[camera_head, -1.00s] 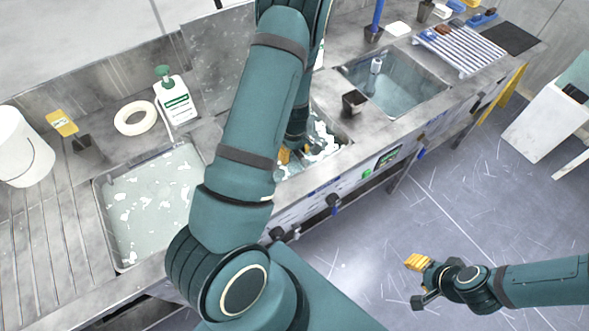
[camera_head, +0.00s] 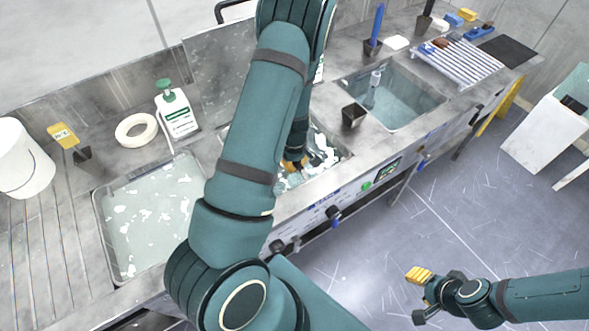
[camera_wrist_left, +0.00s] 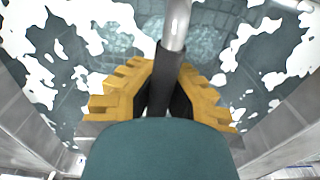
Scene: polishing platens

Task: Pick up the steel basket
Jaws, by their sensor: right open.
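The steel basket's bright rod (camera_wrist_left: 178,22) with a black grip (camera_wrist_left: 165,75) rises between my yellow left fingers in the left wrist view. A mesh-like patch (camera_wrist_left: 125,42), apparently the basket's body, lies under foamy water. My left gripper (camera_wrist_left: 167,72) has its fingertips against both sides of the grip. In the head view my left gripper (camera_head: 292,164) is low in the middle basin, and my arm hides most of it; I cannot make out the basket there. My right gripper (camera_head: 418,294) is open and empty over the floor, away from the bench.
A foamy left basin (camera_head: 150,215) and a right basin (camera_head: 395,100) with a tap flank the middle one. A raised grey lid (camera_head: 220,65) stands behind.

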